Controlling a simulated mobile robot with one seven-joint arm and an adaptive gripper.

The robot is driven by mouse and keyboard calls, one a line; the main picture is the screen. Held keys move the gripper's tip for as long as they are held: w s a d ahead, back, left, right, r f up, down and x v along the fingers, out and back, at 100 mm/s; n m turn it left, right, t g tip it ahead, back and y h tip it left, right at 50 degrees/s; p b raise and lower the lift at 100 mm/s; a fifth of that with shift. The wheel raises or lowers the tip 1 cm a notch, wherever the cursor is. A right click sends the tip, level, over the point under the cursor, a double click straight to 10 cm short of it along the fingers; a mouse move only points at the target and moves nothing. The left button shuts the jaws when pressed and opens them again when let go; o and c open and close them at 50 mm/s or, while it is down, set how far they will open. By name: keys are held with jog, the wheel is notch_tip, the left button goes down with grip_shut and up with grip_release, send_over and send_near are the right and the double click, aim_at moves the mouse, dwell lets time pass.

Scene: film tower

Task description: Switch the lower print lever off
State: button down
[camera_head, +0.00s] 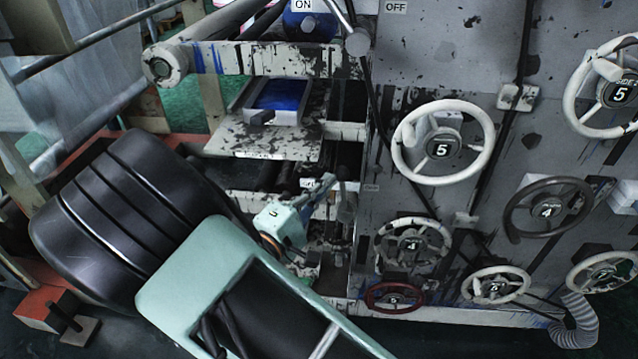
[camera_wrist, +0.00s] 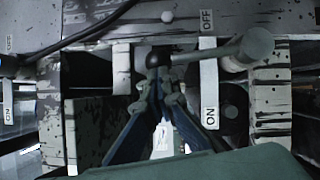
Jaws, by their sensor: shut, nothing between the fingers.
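The lower print lever shows in the wrist view as a grey rod (camera_wrist: 205,57) with a black end (camera_wrist: 158,59) at left and a round grey hub (camera_wrist: 256,43) at right. It lies between its OFF label (camera_wrist: 207,22) and its ON label (camera_wrist: 209,96). My gripper (camera_wrist: 161,76) is shut and empty, with its fingertips at the black end on the ON side. They look very close to it; contact is unclear. In the head view my gripper (camera_head: 326,187) is beside the lower ON label (camera_head: 308,182) and partly hides the lever. The lower OFF label (camera_head: 371,188) is right of it.
An upper lever's hub (camera_head: 357,44) sits between another ON label (camera_head: 303,5) and OFF label (camera_head: 396,7). Several handwheels, such as the white one (camera_head: 442,142) and the red one (camera_head: 394,296), stick out from the panel to the right. A stained tray (camera_head: 262,144) stands behind my arm.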

jog(key=d+m+g+y+b, duration=0.1)
jog(key=d+m, duration=0.2)
jog(key=d, duration=0.3)
jog(key=shift+r+m+g+b, duration=0.3)
jog(key=shift+r+g+b, duration=0.1)
jog(key=shift+s, duration=0.1)
dwell(0.3)
jog(key=a, duration=0.1)
jog(key=s+a, duration=0.1)
jog(key=a, duration=0.1)
jog(key=a+r, duration=0.1)
jog(key=shift+s+a+r, duration=0.1)
jog(key=shift+s+a, duration=0.15)
jog(key=shift+s, duration=0.15)
jog(key=p+v, duration=0.1)
jog(key=v, duration=0.8)
jog(key=shift+p, duration=0.35)
jog(key=shift+d+r, duration=0.15)
jog(key=shift+d, duration=0.05)
